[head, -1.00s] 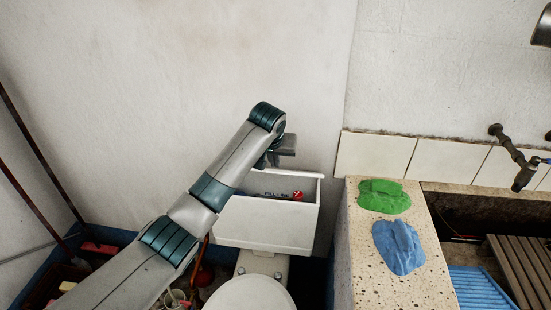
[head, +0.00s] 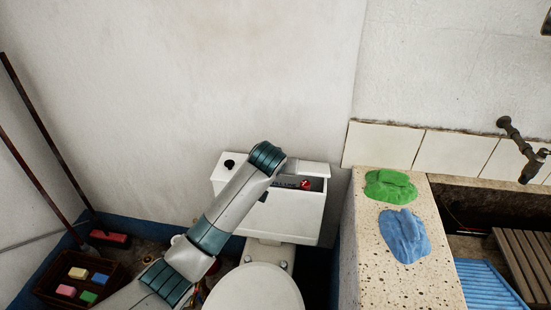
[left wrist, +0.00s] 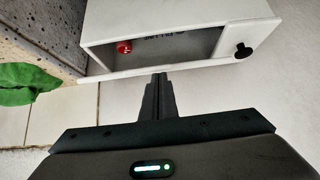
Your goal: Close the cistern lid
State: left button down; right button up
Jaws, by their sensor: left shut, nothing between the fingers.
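The white cistern (head: 294,217) stands against the wall behind the toilet bowl, its top partly open. Its white lid (head: 312,168) shows as a narrow strip along the wall side, with a dark round knob (head: 229,164) at the left. The left wrist view shows the lid (left wrist: 210,72) and knob (left wrist: 243,50) beside the dark opening; the lid's exact tilt is unclear. A red round part (left wrist: 124,47) shows inside. My left gripper (left wrist: 158,80) is shut and empty, its tips close to the lid's edge; contact is unclear. My forearm hides part of the cistern in the head view.
A speckled stone ledge (head: 375,275) stands close to the cistern's right, with a green cloth (head: 390,186) and a blue cloth (head: 404,236). A crate (head: 50,287) of coloured blocks and two leaning poles (head: 45,130) are at the left. The wall above is clear.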

pick_arm(q)
notch_tip(320, 180, down, 8)
jog(key=s+t, duration=0.1)
jog(key=s, duration=0.1)
jog(key=shift+s+a+r+t+b, duration=0.15)
jog(key=shift+s+a+t+b, duration=0.05)
jog(key=shift+s+t+b, duration=0.15)
pick_arm(e)
jog(key=shift+t, duration=0.5)
jog(key=w, duration=0.1)
jog(key=w+a, duration=0.1)
jog(key=w, duration=0.2)
jog(key=shift+a+r, duration=0.4)
pick_arm(q)
jog(key=shift+r, duration=0.1)
pick_arm(e)
jog(key=shift+w, duration=0.15)
pick_arm(q)
jog(key=a+b+v, duration=0.1)
jog(key=v, duration=1.5)
jog(key=shift+a+r, duration=0.35)
jog(key=shift+a, duration=0.05)
pick_arm(e)
jog(key=shift+t+y, duration=0.3)
jog(key=shift+t, duration=0.2)
jog(key=w, duration=0.1)
jog(key=w+a, duration=0.1)
jog(key=w+r, duration=0.1)
jog(key=shift+w+a, duration=0.25)
jog(key=shift+w, duration=0.1)
